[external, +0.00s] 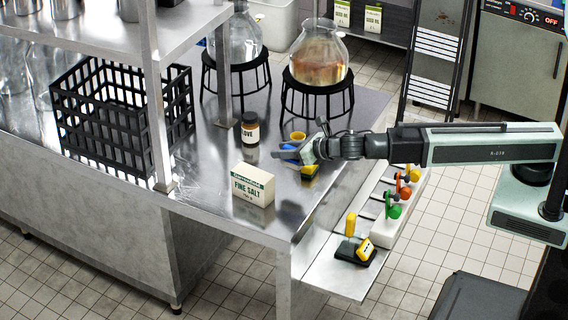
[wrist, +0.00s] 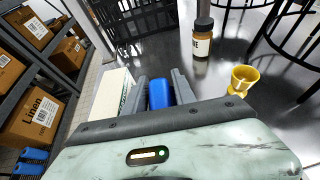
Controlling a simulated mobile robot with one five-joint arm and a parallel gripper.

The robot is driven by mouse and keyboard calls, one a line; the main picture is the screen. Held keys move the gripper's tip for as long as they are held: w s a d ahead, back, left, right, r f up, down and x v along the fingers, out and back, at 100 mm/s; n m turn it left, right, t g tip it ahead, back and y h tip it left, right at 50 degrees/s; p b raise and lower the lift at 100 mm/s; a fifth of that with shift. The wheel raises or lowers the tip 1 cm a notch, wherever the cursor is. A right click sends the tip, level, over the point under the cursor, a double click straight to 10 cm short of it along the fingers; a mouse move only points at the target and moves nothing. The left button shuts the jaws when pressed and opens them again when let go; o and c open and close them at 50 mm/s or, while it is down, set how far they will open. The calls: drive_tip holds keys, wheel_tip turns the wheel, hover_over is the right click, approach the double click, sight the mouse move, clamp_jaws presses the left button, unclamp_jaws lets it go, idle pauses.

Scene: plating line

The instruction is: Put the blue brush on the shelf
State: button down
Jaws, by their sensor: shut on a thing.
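My gripper (external: 290,154) is at the right end of the metal counter, low over its top. It is shut on the blue brush (external: 289,147). In the wrist view the brush (wrist: 159,94) shows as a blue block between the two grey fingers of the gripper (wrist: 159,80); the rest of it is hidden. I cannot tell whether the brush touches the counter. A raised metal shelf (external: 115,38) stands over the counter's left part, with metal pots on it.
A salt box (external: 252,186), a brown jar (external: 250,130) and a yellow cup (wrist: 242,79) stand near my gripper. A black crate (external: 122,115) sits under the shelf. Glass vessels on black stands (external: 317,98) are behind.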

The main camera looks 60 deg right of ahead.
drive_tip(key=shift+m+h, duration=0.8)
drive_tip(key=shift+h, duration=0.1)
drive_tip(key=s+a+f+b, duration=0.1)
drive_tip(key=s, duration=0.1)
drive_tip(key=s+a+f+b, duration=0.1)
drive_tip(key=s+f, duration=0.1)
drive_tip(key=s, duration=0.1)
drive_tip(key=s+a+f+b, duration=0.1)
drive_tip(key=s+a, duration=0.1)
drive_tip(key=shift+s+f, duration=0.15)
drive_tip(key=shift+f, duration=0.05)
drive_tip(key=s+a+f+m+g+h+b, duration=0.1)
drive_tip(key=s+a+f+m+h+b, duration=0.15)
drive_tip(key=s, duration=0.75)
drive_tip(key=s+d+f+m+g+h+b, duration=0.1)
drive_tip(key=s+f+b, duration=0.3)
drive_tip(key=f+b, duration=0.5)
drive_tip(key=s+d+f+m+g+h+b, duration=0.1)
drive_tip(key=s+f+m+h+b, duration=0.2)
drive_tip(key=f+b, duration=0.7)
drive_tip(key=shift+s+g, duration=0.3)
drive_tip(key=shift+s, duration=0.05)
wheel_tip(320, 180, down, 7)
drive_tip(key=b, duration=0.7)
drive_tip(key=shift+r, duration=0.15)
drive_tip(key=shift+f+b, duration=0.6)
drive_tip(key=shift+b, duration=0.1)
